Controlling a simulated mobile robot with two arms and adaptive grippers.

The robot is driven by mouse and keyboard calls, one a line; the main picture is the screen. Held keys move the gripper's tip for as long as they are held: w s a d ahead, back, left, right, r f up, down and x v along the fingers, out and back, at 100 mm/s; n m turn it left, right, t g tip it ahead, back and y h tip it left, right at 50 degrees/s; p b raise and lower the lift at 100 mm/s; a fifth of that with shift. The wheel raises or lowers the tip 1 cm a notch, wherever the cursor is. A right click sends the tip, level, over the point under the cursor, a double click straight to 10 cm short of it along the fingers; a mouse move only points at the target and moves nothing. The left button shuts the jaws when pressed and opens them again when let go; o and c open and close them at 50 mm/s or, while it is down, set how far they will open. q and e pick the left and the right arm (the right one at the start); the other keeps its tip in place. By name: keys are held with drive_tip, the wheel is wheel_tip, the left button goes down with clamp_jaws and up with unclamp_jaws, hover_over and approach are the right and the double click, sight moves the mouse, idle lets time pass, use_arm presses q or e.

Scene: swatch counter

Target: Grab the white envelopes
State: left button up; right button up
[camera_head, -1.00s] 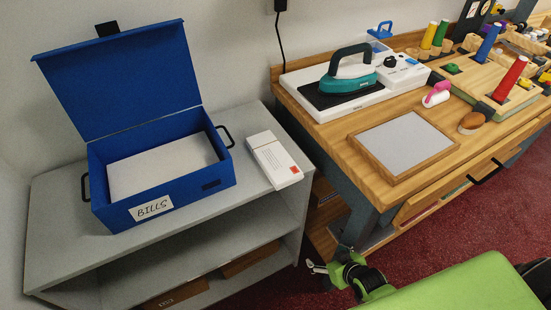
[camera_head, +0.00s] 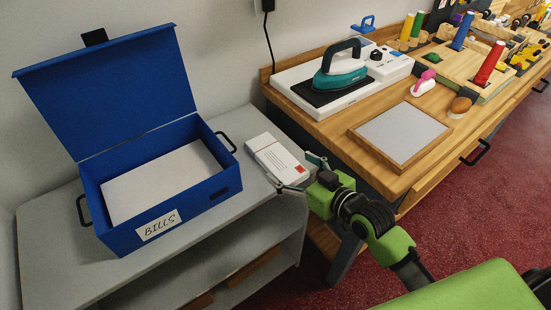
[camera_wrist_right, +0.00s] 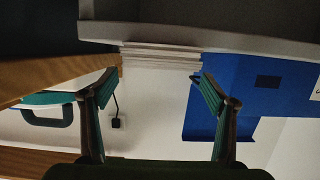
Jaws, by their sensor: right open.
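A stack of white envelopes (camera_head: 270,153) with a red stamp lies on the grey shelf top, right of the blue box. Its layered edge also shows in the right wrist view (camera_wrist_right: 160,58), between the fingertips. My right gripper (camera_head: 299,173) is open at the near end of the stack, one finger toward each side. It holds nothing, and I cannot tell if a finger touches the envelopes. The open blue box (camera_head: 202,199) has a "BILLS" label and a flat white layer inside. My left gripper is out of view.
The grey shelf unit (camera_head: 45,260) has bare top left of and in front of the box. The wooden workbench (camera_head: 325,127) stands close on the right, with an iron (camera_head: 340,75) and a framed grey pad (camera_head: 402,134). A green surface (camera_head: 470,290) fills the lower right.

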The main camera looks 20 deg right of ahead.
sight(276, 157)
drive_tip(key=x, duration=0.8)
drive_tip(key=c, duration=1.2)
